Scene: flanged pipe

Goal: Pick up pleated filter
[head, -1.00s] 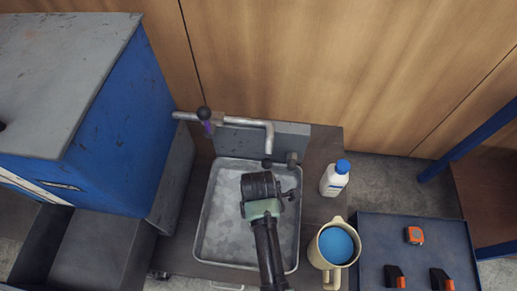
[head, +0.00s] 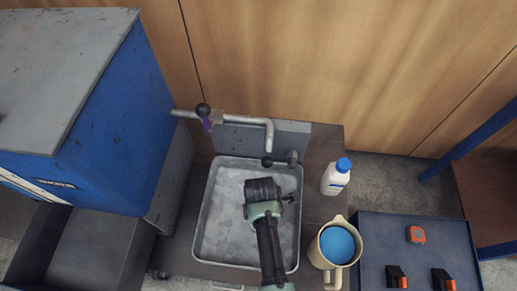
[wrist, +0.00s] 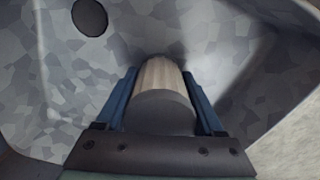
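The pleated filter (wrist: 160,82) shows in the wrist view as a short cylinder with a pale, ribbed far part and a dark grey near end. It is inside the grey metal basin (head: 204,222). My gripper (wrist: 160,72) has its two blue fingers on either side of the filter, close along its sides. I cannot tell whether they press on it or leave a thin gap. In the head view, my gripper (head: 263,190) points down into the basin, and its hand hides the filter and the fingers.
A metal pipe spout (head: 250,122) and a back plate stand behind the basin. A white bottle with a blue cap (head: 334,180) and a cream jug (head: 325,262) stand to its right. A blue cabinet (head: 120,135) is at left. A dark tray (head: 420,255) holds orange-and-black items.

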